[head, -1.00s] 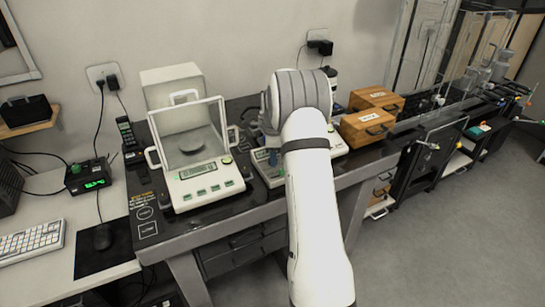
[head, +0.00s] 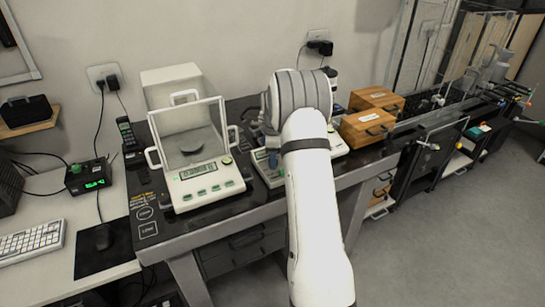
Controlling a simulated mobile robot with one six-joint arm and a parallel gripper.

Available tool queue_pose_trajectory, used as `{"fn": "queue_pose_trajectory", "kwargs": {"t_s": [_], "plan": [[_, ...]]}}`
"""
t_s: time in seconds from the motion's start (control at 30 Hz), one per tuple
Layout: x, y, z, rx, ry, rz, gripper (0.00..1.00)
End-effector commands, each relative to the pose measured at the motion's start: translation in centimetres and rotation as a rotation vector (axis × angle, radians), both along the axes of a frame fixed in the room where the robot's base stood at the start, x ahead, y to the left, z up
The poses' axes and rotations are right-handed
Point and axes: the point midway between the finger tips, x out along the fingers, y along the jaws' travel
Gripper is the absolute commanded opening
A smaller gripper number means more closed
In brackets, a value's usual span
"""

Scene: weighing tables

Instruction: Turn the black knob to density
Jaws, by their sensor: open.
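I cannot make out a black knob in the head view. A second, lower white instrument (head: 270,174) stands right of the large balance, and my white arm covers much of it. My arm reaches over it from the front, and its wrist end hides my gripper, so the jaws do not show. The large white balance (head: 205,186) has a glass draft shield, a round pan inside, a lit display and green buttons. A small green round part (head: 226,160) sits at its right front.
Wooden boxes (head: 367,128) stand right of my arm on the dark bench. A green-lit box (head: 88,177), a mouse (head: 102,237) and a keyboard (head: 31,242) are at left. A glass-fronted rack (head: 440,146) stands farther right. The floor at right is clear.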

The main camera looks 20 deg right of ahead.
Motion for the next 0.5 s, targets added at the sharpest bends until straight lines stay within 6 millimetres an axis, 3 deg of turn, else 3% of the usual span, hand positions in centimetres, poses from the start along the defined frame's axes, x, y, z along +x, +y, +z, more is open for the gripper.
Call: {"fn": "queue_pose_trajectory", "kwargs": {"t_s": [0.17, 0.5], "plan": [[0.1, 0.0, 1.0, -0.001, -0.003, 0.0, 0.5], [0.1, 0.0, 6.5, -0.001, -0.003, 0.0, 0.5]]}}
